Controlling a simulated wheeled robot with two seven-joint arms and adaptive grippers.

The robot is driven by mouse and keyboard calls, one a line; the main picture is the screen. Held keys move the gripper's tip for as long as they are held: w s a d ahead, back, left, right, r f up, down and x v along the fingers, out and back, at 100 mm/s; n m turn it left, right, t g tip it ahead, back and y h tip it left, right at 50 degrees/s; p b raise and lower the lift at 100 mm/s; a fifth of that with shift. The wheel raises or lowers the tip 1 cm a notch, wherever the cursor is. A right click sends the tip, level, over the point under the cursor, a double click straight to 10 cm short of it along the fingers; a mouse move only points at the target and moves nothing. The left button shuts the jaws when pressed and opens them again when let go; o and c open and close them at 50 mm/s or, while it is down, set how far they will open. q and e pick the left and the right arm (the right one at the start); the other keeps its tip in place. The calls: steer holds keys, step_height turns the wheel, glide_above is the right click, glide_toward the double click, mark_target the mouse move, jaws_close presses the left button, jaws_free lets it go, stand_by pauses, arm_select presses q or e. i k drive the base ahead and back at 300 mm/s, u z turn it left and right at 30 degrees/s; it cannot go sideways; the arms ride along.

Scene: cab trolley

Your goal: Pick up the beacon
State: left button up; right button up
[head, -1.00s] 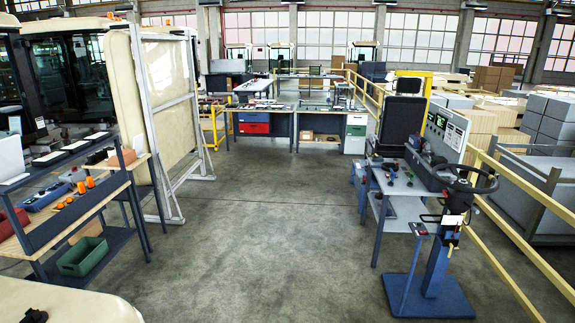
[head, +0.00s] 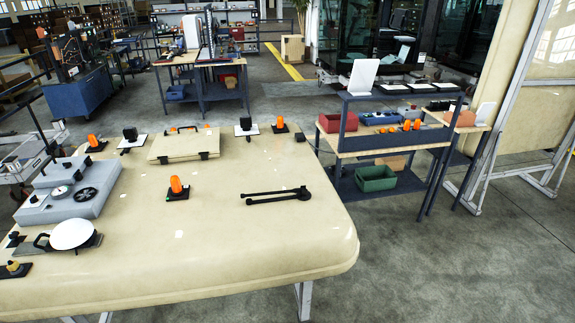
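An orange beacon (head: 177,187) on a black base stands upright near the middle of a large cream cab roof panel (head: 270,265). A second orange beacon (head: 95,143) stands at the roof's far left corner. A third orange beacon (head: 280,124) stands at its far right edge. Small orange pieces, probably beacons too, lie on the blue-grey trolley (head: 345,150) at the right; they are too small to tell apart. Neither of my grippers is in the head view.
The roof also bears a grey unit (head: 70,195), a cream hatch (head: 183,147), a black wiper-like arm (head: 276,195) and a white disc (head: 72,234). The trolley holds a red bin (head: 337,122) and a green bin (head: 376,179). Grey floor (head: 420,270) is clear at the right front.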

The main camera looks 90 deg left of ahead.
mark_target(175, 181)
steer(key=u, duration=4.2)
